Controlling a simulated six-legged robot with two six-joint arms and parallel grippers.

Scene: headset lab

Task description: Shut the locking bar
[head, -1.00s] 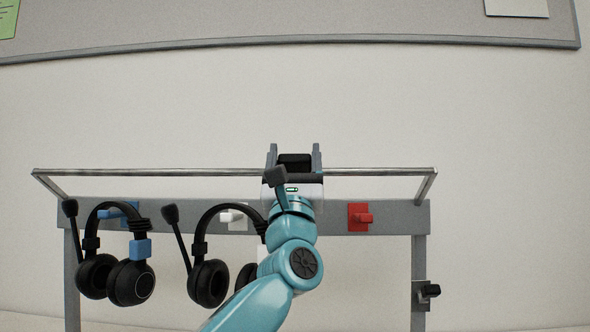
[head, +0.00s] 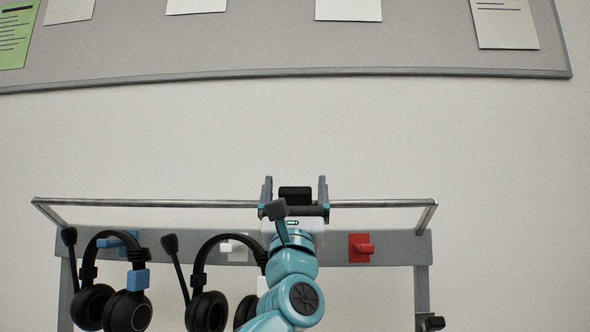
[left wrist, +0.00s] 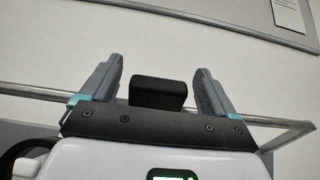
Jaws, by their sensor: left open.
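The locking bar (head: 150,202) is a thin metal rod with short side arms, standing raised above the grey rail (head: 190,242) of the headset rack. It also crosses the left wrist view (left wrist: 40,93). My left gripper (head: 295,182) is at the middle of the bar, fingers pointing up and apart. A black block (head: 295,193), apparently a grip on the bar, sits between the fingers. In the left wrist view the block (left wrist: 158,92) shows gaps to both fingers (left wrist: 158,75). My gripper hides the middle of the bar. My right gripper is not in view.
Two black headsets hang on the left, one (head: 127,310) by a blue hook, one (head: 206,310) by a white hook. A red hook (head: 361,247) is empty. A black piece (head: 432,323) sits on the right post. The wall above is clear below the noticeboard (head: 300,50).

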